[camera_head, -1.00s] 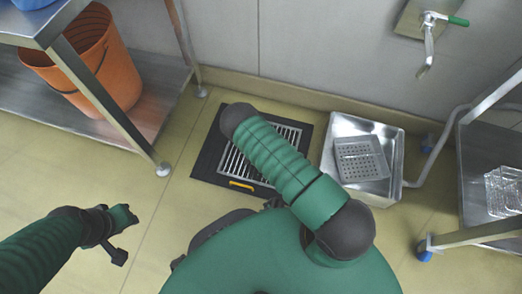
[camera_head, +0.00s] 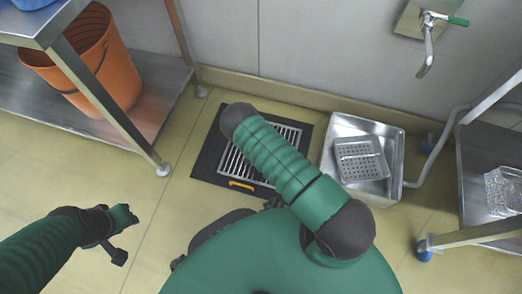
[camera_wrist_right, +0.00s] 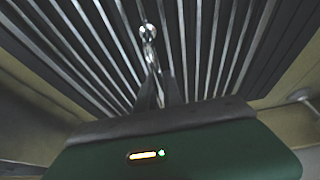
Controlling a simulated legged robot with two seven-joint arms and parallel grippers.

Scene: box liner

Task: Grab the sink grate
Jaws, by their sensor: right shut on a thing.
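The sink grate (camera_head: 234,162) is a panel of parallel metal bars in a dark frame on the floor, partly covered by my right arm in the head view. In the right wrist view its bars (camera_wrist_right: 208,45) fill the upper part. My right gripper (camera_wrist_right: 152,72) has its dark fingers together at the bars, shut on a small shiny metal piece of the grate. In the head view the right fingers are hidden. My left gripper (camera_head: 126,236) is over bare floor at the lower left, apart from the grate; its jaw state is unclear.
A steel basin (camera_head: 368,123) holding a perforated tray (camera_head: 360,158) stands right of the grate. A steel rack (camera_head: 70,118) with an orange bucket (camera_head: 92,65) is at left. A steel shelf (camera_head: 478,165) stands at right. A tap (camera_head: 428,45) is on the wall. Floor at left is clear.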

